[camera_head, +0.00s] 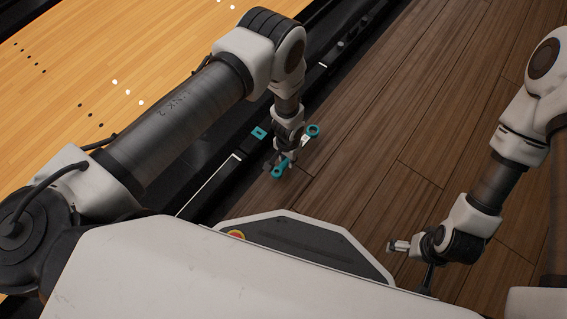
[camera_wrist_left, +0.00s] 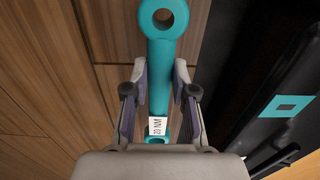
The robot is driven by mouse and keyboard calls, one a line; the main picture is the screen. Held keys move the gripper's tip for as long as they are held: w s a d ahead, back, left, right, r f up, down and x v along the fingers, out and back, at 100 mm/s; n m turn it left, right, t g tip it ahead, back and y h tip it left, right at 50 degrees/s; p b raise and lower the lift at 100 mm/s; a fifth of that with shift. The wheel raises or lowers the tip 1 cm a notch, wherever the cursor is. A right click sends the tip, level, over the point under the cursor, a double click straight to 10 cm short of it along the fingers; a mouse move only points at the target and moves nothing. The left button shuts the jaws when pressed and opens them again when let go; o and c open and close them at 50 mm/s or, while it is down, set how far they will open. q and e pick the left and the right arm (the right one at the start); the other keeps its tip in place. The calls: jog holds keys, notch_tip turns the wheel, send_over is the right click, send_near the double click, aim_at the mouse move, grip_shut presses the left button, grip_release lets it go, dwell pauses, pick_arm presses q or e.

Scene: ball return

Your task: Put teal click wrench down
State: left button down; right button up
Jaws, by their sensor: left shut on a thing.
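The teal click wrench (camera_head: 313,130) is in my left gripper (camera_head: 284,158), with its ring ends sticking out on either side. In the left wrist view the wrench (camera_wrist_left: 162,58) lies lengthwise between the two fingers of the left gripper (camera_wrist_left: 160,98). A white label reading "20 NM" shows on its shaft, and part of its near end is hidden by the gripper body. The wrench is over the brown plank floor, beside the black ledge; I cannot tell its exact height. My right gripper (camera_head: 402,246) is at the lower right, small and away from the wrench.
A teal square with a dark centre (camera_head: 259,133) lies on the black ledge (camera_head: 325,75), just left of the wrench; it also shows in the left wrist view (camera_wrist_left: 287,105). The pale bowling lane (camera_head: 120,55) is beyond the ledge. The plank floor (camera_head: 400,110) to the right is clear.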

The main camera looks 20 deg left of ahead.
pick_arm(q)
jog(key=shift+s+a+f, duration=0.2)
jog(key=shift+s+a, duration=0.2)
jog(key=shift+a, duration=0.35)
jog(key=f+b, duration=0.3)
jog(key=shift+w+d+f, duration=0.1)
jog(key=shift+d+f, duration=0.05)
jog(key=shift+d, duration=0.05)
jog(key=shift+r, duration=0.25)
jog(key=shift+f, duration=0.2)
jog(key=c, duration=0.9)
grip_release()
jog(key=shift+r, duration=0.1)
jog(key=shift+c, duration=0.2)
notch_tip(320, 180, up, 8)
jog(key=p, duration=0.7)
jog(key=shift+a, duration=0.1)
jog(key=shift+f, duration=0.2)
